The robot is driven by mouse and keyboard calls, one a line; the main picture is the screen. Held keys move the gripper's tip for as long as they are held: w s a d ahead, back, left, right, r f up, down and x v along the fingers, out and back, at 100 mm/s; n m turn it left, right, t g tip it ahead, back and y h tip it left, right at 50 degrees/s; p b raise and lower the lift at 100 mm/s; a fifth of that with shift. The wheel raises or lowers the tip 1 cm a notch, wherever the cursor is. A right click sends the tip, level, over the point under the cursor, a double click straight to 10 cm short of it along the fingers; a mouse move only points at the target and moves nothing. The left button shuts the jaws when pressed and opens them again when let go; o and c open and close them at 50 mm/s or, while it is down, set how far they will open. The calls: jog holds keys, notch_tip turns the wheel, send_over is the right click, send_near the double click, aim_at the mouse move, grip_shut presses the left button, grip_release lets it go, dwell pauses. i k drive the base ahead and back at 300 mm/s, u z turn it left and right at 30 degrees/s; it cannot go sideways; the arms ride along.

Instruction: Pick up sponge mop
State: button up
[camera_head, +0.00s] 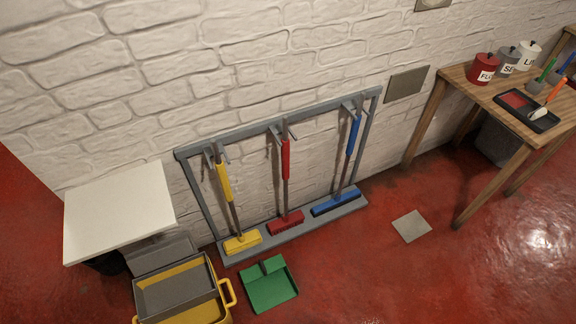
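A grey rack (280,122) stands against the white brick wall and holds three long-handled tools upright, heads down. The left one has a yellow grip and a yellow head (243,243). The middle one has a red grip and a red head (286,222). The right one has a blue grip and a wide blue head (338,202). I cannot tell from this view which of them is the sponge mop. My gripper is not in view.
A yellow bucket with a grey insert (180,292) and a green dustpan (268,285) lie in front of the rack. A white-topped stand (118,210) is at left. A wooden table (460,79) with canisters is at right. A grey tile (411,226) lies on open red floor.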

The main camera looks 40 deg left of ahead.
aim_at(240, 243)
jog(key=i, duration=2.5)
jog(key=u, duration=5.2)
jog(key=i, duration=1)
